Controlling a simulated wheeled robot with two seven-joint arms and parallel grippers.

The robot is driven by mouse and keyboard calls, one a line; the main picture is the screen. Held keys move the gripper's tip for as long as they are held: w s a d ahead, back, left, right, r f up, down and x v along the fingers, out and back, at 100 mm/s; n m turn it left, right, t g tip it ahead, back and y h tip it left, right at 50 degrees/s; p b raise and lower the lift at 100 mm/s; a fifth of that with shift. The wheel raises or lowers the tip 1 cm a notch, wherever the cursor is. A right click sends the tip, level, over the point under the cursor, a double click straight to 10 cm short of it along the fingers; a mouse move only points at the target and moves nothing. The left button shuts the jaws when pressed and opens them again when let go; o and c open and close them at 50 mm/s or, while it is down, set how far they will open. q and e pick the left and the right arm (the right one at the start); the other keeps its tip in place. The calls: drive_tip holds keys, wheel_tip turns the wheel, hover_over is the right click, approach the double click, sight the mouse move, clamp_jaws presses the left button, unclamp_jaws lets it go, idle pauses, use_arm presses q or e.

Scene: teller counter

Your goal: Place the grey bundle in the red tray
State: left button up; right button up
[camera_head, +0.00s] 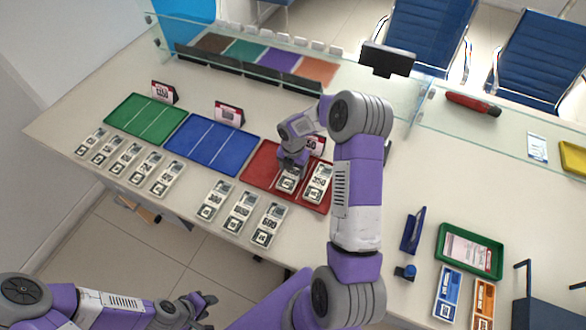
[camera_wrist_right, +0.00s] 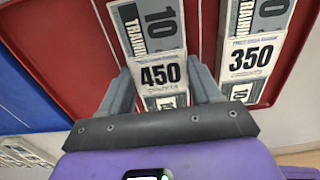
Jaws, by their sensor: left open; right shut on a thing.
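The red tray (camera_head: 255,171) lies on the counter at the middle. My right gripper (camera_head: 291,164) is over this tray and shut on a grey bundle (camera_head: 287,184). In the right wrist view the held bundle (camera_wrist_right: 161,72) has a white band reading 450 between my fingers. It is over the tray's floor (camera_wrist_right: 65,50); whether it touches the floor I cannot tell. Another grey bundle (camera_head: 318,184), marked 350, lies beside it in the tray. My left gripper (camera_head: 205,301) is open and empty, low at the left, off the counter's front edge.
A blue tray (camera_head: 207,145) and a green tray (camera_head: 143,118) lie left of the red one. A sign stands behind the red tray. A small green tray (camera_head: 486,260) lies at the right.

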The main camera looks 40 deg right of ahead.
sight(293, 171)
drive_tip(key=o, duration=1.2)
drive_tip(key=shift+f, duration=0.15)
drive_tip(key=shift+r, duration=0.25)
wheel_tip(293, 171, up, 12)
drive_tip(key=shift+f+p, duration=0.1)
drive_tip(key=shift+p, duration=1.1)
